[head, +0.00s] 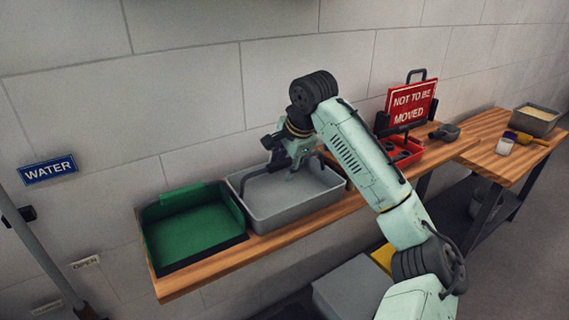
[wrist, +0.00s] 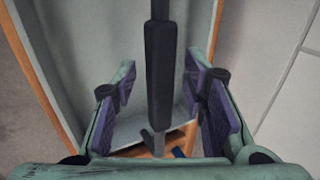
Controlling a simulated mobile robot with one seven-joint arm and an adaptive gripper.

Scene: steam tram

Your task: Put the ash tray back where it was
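The grey metal ash tray (head: 290,213) stands on the wooden bench, right beside a green tray. A dark handle bar spans above it; in the wrist view the black handle grip (wrist: 160,75) runs between my fingers. My gripper (head: 291,168) is over the tray. In the wrist view my gripper (wrist: 165,100) is open, with one purple-padded finger on each side of the handle and gaps showing on both sides.
The green tray (head: 190,200) is at the bench's left end. A red "NOT TO BE MOVED" sign (head: 411,103) stands over a red holder to the right. A scoop (head: 445,132) lies beyond it. A second wooden table (head: 500,175) holds a bin (head: 535,122) and small items.

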